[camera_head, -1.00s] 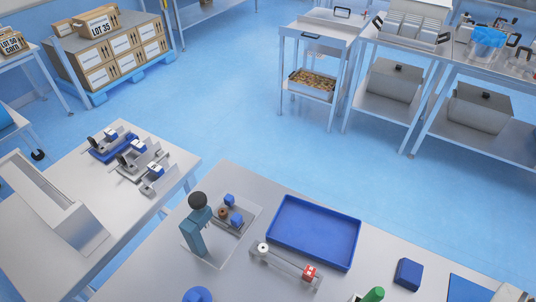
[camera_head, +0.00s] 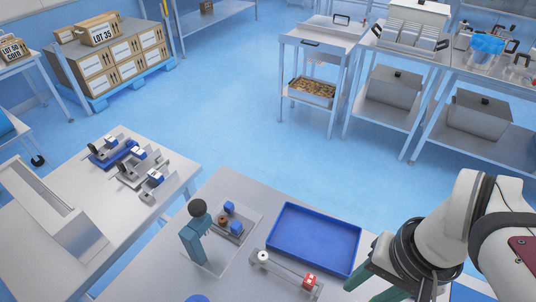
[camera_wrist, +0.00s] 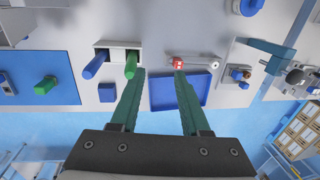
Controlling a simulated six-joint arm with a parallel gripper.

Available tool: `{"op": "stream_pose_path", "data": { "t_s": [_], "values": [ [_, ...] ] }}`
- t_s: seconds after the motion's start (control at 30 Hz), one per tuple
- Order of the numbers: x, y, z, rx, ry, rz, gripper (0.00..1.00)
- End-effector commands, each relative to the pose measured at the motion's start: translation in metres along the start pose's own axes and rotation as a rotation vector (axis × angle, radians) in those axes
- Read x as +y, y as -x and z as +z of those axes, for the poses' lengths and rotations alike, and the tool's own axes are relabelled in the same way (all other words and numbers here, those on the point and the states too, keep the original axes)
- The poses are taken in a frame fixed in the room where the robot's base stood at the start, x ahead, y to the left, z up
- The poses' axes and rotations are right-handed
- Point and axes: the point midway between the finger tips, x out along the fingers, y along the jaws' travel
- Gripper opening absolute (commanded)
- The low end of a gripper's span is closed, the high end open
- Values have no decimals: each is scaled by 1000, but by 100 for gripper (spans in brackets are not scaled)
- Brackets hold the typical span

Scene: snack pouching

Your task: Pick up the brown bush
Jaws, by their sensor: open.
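The brown bush (camera_head: 222,220) is a small brown round piece on a grey fixture (camera_head: 236,238) at the middle of the front table, close to two blue blocks (camera_head: 230,208). It also shows small at the right of the wrist view (camera_wrist: 237,73). My gripper (camera_head: 370,280) is at the lower right of the head view, right of the bush and apart from it. In the wrist view its two green fingers (camera_wrist: 159,72) are spread with nothing between them.
A teal post with a dark round top (camera_head: 193,240) stands left of the bush. A blue tray (camera_head: 344,267) lies to its right. A bar with a red block (camera_head: 309,281) and white roller (camera_head: 262,257) lies in front. A grey holder (camera_wrist: 118,46) carries blue and green cylinders.

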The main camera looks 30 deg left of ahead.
Motion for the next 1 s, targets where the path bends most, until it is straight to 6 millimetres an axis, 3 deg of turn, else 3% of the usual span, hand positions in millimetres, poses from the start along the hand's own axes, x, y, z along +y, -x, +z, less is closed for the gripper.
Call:
{"op": "stream_pose_path", "data": {
  "t_s": [0.03,0.07,0.1,0.17,0.2,0.3,0.4,0.5,0.8,1.0],
  "values": [
    [-37,0,-35,-10,228,6,46],
    [-64,-2,-56,-9,381,9,46],
    [-103,-10,-78,-6,583,12,46],
    [-164,-28,-100,-1,863,14,46],
    [-202,-43,-106,1,1029,14,46],
    [-276,-78,-104,9,1349,11,46],
    [-315,-100,-96,16,1521,9,46],
    [-325,-117,-93,17,1571,9,46],
    [-325,-196,-94,17,1566,9,46],
    [-326,-224,-94,18,1566,9,46]
  ]
}}
